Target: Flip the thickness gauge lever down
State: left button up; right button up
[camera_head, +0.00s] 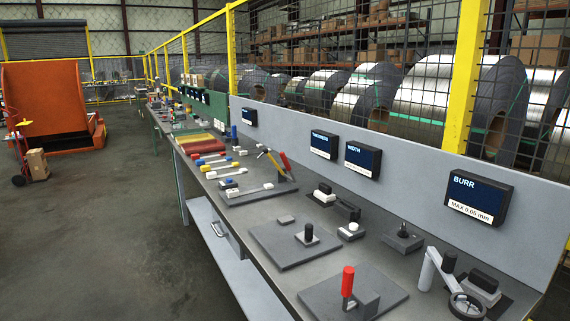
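A panel that appears to read THICKNESS (324,145) is on the grey backboard. To its lower left on the bench, a fixture has a raised, tilted red-handled lever (285,161) beside a yellow arm (273,159). A black and white block device (323,194) sits below the panel. At the front, an upright red-handled lever (348,281) stands on a grey plate (393,293). I cannot tell which of these is the thickness gauge lever. Neither of my grippers is in view.
The long steel bench (262,221) runs away to the upper left. WIDTH (362,158) and BURR (478,199) panels are on the backboard. A black-knobbed plate (308,235) and a crank with a handwheel (467,305) are on the bench. The floor (110,240) to the left is open.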

aim_at(284, 159)
jog(key=i+j+z, duration=0.45)
jog(key=i+j, duration=0.15)
jog(key=i+j+z, duration=0.2)
jog(key=j, duration=0.3)
jog(key=i+j+z, duration=0.25)
jog(key=j, duration=0.2)
